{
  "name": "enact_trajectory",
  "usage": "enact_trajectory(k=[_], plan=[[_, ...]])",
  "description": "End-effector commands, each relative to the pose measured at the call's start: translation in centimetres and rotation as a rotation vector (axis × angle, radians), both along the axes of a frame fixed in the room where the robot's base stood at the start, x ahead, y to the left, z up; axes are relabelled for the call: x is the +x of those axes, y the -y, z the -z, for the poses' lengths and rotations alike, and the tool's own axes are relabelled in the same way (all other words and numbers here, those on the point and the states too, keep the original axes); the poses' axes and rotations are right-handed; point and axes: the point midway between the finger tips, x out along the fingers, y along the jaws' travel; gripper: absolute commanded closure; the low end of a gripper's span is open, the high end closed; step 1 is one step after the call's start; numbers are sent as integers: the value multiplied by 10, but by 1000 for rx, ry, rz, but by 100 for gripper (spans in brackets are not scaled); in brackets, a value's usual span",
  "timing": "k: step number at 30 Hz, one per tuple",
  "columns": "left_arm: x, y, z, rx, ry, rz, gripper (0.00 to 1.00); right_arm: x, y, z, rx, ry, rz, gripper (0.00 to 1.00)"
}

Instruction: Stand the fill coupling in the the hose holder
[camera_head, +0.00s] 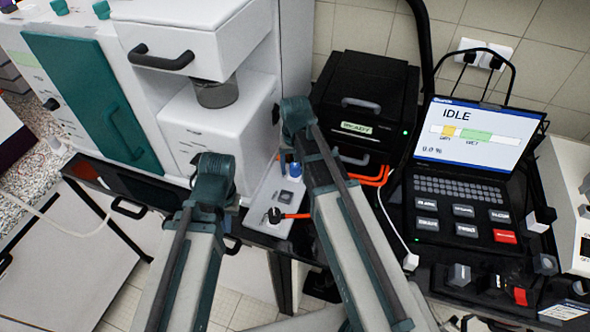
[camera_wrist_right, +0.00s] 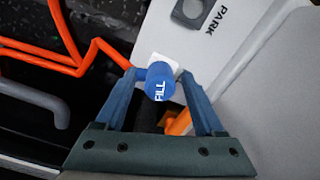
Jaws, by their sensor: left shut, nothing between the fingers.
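The fill coupling is a blue round-ended piece marked FILL (camera_wrist_right: 160,84), seen nearly end-on in the right wrist view. It sits over a small white square part at the edge of a pale panel marked PARK (camera_wrist_right: 228,50). My left gripper (camera_head: 213,170) is shut and empty in front of the white machine. I cannot tell which part is the hose holder.
Orange hose (camera_wrist_right: 95,50) runs beside my right gripper's left finger. A black box marked READY (camera_head: 362,100) stands behind my right arm. A laptop showing IDLE (camera_head: 470,135) is at the right. The white machine (camera_head: 215,120) rises at the left.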

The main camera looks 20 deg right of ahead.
Motion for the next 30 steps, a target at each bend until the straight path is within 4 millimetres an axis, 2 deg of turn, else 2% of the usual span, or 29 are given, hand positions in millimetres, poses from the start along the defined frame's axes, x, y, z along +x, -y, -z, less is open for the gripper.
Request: enact_trajectory(k=[1,2,11,23,30], plan=[[0,0,0,0,0,0,100,0,0,0,0,0,0,40],[0,0,0,0,0,0,100,0,0,0,0,0,0,45],[0,0,0,0,0,0,100,0,0,0,0,0,0,100],[0,0,-1,0,0,0,100,0,0,-1,0,0,0,100],[0,0,-8,0,0,0,100,0,0,-8,0,0,0,100]])
